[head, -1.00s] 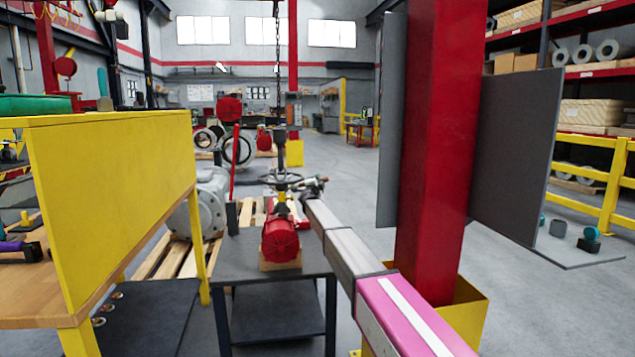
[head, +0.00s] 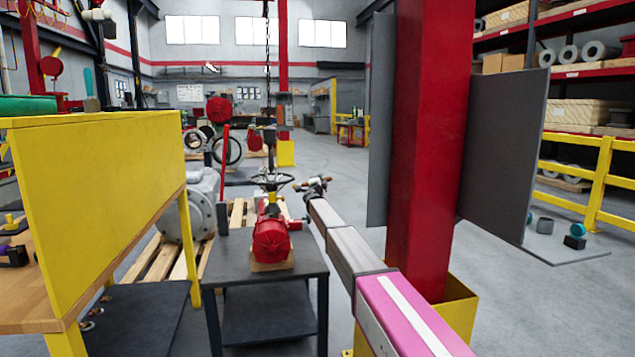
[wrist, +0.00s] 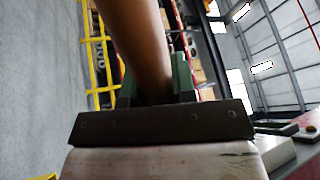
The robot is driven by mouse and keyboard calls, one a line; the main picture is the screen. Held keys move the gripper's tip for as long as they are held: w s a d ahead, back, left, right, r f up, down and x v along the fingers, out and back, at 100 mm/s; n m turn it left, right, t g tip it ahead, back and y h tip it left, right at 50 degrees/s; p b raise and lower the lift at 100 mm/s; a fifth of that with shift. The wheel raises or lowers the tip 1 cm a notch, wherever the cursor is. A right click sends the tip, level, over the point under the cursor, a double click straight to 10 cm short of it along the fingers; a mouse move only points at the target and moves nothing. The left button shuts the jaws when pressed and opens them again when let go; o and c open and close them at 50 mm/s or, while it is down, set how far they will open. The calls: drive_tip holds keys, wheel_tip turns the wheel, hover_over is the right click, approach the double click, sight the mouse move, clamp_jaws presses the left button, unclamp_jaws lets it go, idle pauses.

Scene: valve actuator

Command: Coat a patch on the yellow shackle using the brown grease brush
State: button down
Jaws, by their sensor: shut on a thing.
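A brown grease brush (wrist: 135,40) fills the upper middle of the wrist view, with its handle between the green fingers of my gripper (wrist: 155,88). My gripper is shut on it. The brush's far end runs out of the top of that view. In the head view my gripper (head: 313,188) is small, at the far end of my arm, right of the dark handwheel and apart from it. A small yellow part (head: 272,206) shows below the handwheel, above the red valve actuator (head: 271,242); I cannot tell if it is the shackle.
The actuator sits on a dark table (head: 305,262). A hanging chain (head: 267,70) drops behind it. A yellow-panelled bench (head: 100,200) stands left. A red column (head: 430,150) with grey panels stands close on the right of my arm. Open floor lies beyond.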

sight(307, 185)
drive_tip(key=shift+d, duration=0.1)
drive_tip(key=shift+w+d, duration=0.2)
drive_tip(key=shift+d, duration=0.45)
drive_tip(key=shift+w+d, duration=0.2)
drive_tip(key=shift+d, duration=0.45)
drive_tip(key=shift+a, duration=0.1)
drive_tip(key=w+a+f+y, duration=0.1)
drive_tip(key=a+f+y, duration=0.1)
drive_tip(key=a, duration=0.5)
drive_tip(key=shift+y, duration=0.7)
drive_tip(key=shift+s+a, duration=0.2)
drive_tip(key=shift+a, duration=0.8)
idle(0.4)
